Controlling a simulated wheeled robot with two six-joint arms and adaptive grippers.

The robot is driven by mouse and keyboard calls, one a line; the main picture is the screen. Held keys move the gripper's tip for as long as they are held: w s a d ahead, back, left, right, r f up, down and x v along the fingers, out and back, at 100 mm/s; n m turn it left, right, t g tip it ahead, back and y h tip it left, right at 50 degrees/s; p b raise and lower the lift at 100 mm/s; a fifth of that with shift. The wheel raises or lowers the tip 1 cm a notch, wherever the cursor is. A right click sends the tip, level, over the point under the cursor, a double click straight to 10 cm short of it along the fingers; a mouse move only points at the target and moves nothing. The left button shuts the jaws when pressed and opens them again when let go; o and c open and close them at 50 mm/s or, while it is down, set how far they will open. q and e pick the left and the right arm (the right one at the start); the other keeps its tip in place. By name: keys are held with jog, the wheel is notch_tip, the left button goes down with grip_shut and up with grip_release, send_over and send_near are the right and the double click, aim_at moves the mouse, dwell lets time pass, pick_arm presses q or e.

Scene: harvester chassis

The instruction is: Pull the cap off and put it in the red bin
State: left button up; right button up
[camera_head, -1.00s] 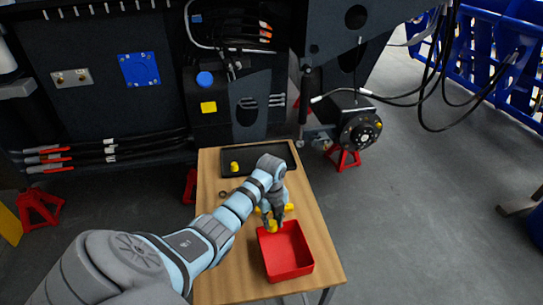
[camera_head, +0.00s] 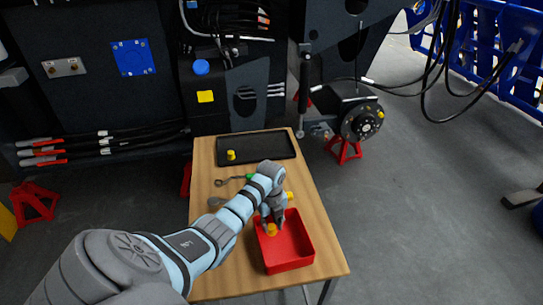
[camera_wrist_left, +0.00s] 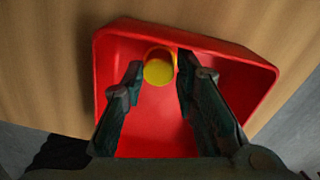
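A small round yellow cap (camera_head: 271,230) is at the tips of my left gripper (camera_head: 271,222), over the inside of the red bin (camera_head: 312,250) near its far left corner. In the left wrist view the yellow cap (camera_wrist_left: 158,70) sits between the two dark fingertips (camera_wrist_left: 160,68), with almost no gap on either side. The red bin (camera_wrist_left: 222,50) surrounds them. I cannot tell whether the cap touches the bin floor. My right gripper is not in view.
The wooden table (camera_head: 205,240) carries a black tray (camera_head: 262,147) with a yellow piece (camera_head: 231,155) at its back. A wrench-like tool (camera_head: 222,182) lies left of my arm. Another yellow part (camera_head: 289,195) shows behind my gripper. The dark chassis (camera_head: 90,100) stands behind the table.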

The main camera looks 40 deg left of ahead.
pick_arm(q)
jog(key=shift+o, duration=1.4)
jog(key=shift+s, duration=0.1)
notch_tip(320, 180, up, 12)
